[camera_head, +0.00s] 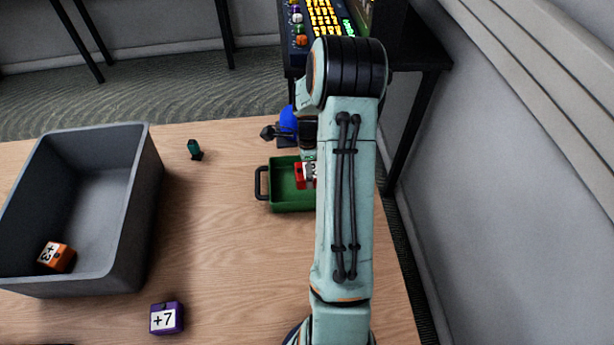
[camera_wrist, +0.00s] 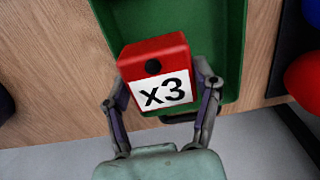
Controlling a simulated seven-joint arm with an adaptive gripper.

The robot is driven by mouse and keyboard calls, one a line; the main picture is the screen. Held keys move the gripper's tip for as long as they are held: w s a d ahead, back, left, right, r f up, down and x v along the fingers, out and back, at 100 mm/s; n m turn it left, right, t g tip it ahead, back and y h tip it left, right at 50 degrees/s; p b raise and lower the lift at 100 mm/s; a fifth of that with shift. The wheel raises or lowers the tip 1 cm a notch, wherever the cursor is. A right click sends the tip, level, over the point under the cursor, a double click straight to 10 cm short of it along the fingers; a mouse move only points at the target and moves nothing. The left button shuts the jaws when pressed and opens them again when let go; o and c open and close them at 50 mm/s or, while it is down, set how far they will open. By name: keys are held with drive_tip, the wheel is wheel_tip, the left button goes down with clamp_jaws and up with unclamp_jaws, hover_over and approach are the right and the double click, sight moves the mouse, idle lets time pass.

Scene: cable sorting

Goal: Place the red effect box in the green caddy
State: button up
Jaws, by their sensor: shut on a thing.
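The red effect box (camera_wrist: 155,65) shows a white label reading "x3" in the wrist view. My gripper (camera_wrist: 163,95) is shut on it, with one finger on each side. The green caddy (camera_wrist: 230,50) lies beneath and around the box in that view. In the head view the red box (camera_head: 300,176) appears over the inside of the green caddy (camera_head: 287,203), partly hidden by my arm. The caddy's dark handle is on its left side, and its right part is hidden by my arm. I cannot tell whether the box touches the caddy floor.
A grey bin (camera_head: 133,215) at left holds an orange box (camera_head: 57,257). A purple "+7" box (camera_head: 166,318) stands at the front. A small dark green item (camera_head: 195,149) and a blue round thing (camera_head: 288,120) are farther back. Bare wood lies left of the caddy.

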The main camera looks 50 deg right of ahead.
drive_tip(key=shift+w+d+f, duration=0.25)
drive_tip(key=shift+d+f, duration=0.05)
drive_tip(key=shift+f, duration=0.15)
drive_tip(key=shift+w+d+f, duration=0.25)
drive_tip(key=shift+f, duration=0.2)
drive_tip(key=shift+w+d+f, duration=0.15)
drive_tip(key=shift+f, duration=0.8)
drive_tip(key=shift+w+d+f, duration=0.1)
drive_tip(key=shift+f, duration=0.85)
drive_tip(key=shift+f, duration=0.1)
drive_tip(key=o, duration=1.2)
drive_tip(key=shift+o, duration=0.2)
